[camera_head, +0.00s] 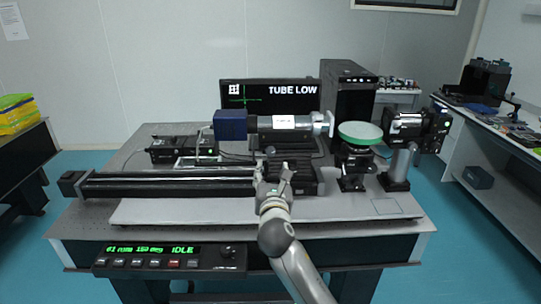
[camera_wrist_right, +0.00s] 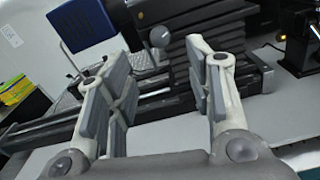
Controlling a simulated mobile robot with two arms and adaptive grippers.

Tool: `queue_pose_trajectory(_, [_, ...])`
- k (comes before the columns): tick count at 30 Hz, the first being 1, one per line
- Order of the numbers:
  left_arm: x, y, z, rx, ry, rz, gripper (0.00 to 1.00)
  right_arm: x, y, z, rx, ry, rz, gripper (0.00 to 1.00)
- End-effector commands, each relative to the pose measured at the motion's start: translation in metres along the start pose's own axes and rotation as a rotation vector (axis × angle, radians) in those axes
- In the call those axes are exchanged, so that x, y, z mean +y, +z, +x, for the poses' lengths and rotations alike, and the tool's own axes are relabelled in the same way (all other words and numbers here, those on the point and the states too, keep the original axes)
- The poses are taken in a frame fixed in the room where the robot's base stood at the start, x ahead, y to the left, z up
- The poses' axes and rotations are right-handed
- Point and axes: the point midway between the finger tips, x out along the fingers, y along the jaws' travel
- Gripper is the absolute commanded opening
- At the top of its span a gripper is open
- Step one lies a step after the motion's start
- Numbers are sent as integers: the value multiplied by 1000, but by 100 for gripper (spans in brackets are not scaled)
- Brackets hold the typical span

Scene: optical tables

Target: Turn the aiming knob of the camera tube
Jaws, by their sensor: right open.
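A round grey knob (camera_wrist_right: 160,37) on a short stem shows there beside the black ribbed stand, beyond my fingertips. My right gripper (camera_head: 272,172) is in front of the stand, below the tube. In the wrist view, its two fingers (camera_wrist_right: 160,75) are spread with nothing between them. My left gripper is out of view.
A screen (camera_head: 268,95) behind the tube reads "TUBE LOW". A black rail (camera_head: 170,184) lies left of my gripper. A green-topped round mount (camera_head: 360,132) and a post-mounted device (camera_head: 400,160) stand right. A control panel (camera_head: 170,258) at the front reads "IDLE".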

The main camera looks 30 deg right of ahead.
Motion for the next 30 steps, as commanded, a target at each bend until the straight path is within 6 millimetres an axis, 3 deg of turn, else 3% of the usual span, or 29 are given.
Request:
queue_pose_trajectory(18, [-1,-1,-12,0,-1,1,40,0,-1,91,3,-2,5,48])
queue_pose_trajectory(30, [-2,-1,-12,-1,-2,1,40,0,-2,102,4,0,5,48])
